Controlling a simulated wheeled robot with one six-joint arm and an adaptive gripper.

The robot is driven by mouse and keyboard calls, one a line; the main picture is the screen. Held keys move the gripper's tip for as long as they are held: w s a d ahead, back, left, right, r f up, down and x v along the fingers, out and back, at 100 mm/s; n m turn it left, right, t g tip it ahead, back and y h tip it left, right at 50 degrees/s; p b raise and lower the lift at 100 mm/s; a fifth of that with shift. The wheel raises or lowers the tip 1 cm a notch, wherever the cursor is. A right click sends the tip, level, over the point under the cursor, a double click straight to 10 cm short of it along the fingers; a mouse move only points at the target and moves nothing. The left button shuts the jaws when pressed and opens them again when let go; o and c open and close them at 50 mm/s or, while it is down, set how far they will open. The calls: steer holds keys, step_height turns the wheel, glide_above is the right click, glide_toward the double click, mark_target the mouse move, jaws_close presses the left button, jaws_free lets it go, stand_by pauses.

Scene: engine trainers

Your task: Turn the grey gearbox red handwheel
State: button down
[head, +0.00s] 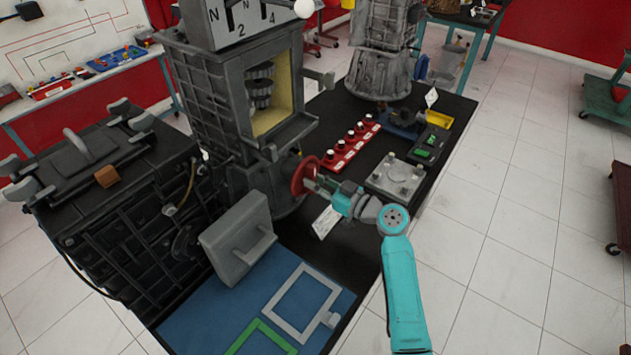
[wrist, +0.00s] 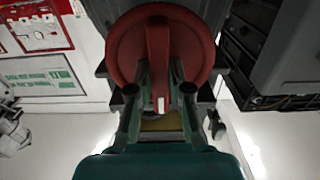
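The red handwheel (wrist: 122,45) fills the upper middle of the wrist view, facing me, with a raised red bar (wrist: 157,50) standing upright across it. The bar's lower end has a small white mark. In the head view the handwheel (head: 304,175) shows side-on at the right side of the grey gearbox (head: 205,95). My gripper (wrist: 160,72) has its two fingertips at the wheel, one on each side of the bar's lower part. The fingertips are very close to the bar; whether they press on it is unclear. In the head view my gripper (head: 318,185) reaches the wheel from the right.
A red strip with several knobs (head: 352,145) and a grey plate (head: 396,178) lie on the dark table. The floor at right is open.

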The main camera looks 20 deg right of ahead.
steer(key=shift+m, duration=0.3)
steer(key=shift+d+f+m, duration=0.1)
steer(key=shift+m, duration=9.9)
steer(key=c, duration=1.1)
jaws_free()
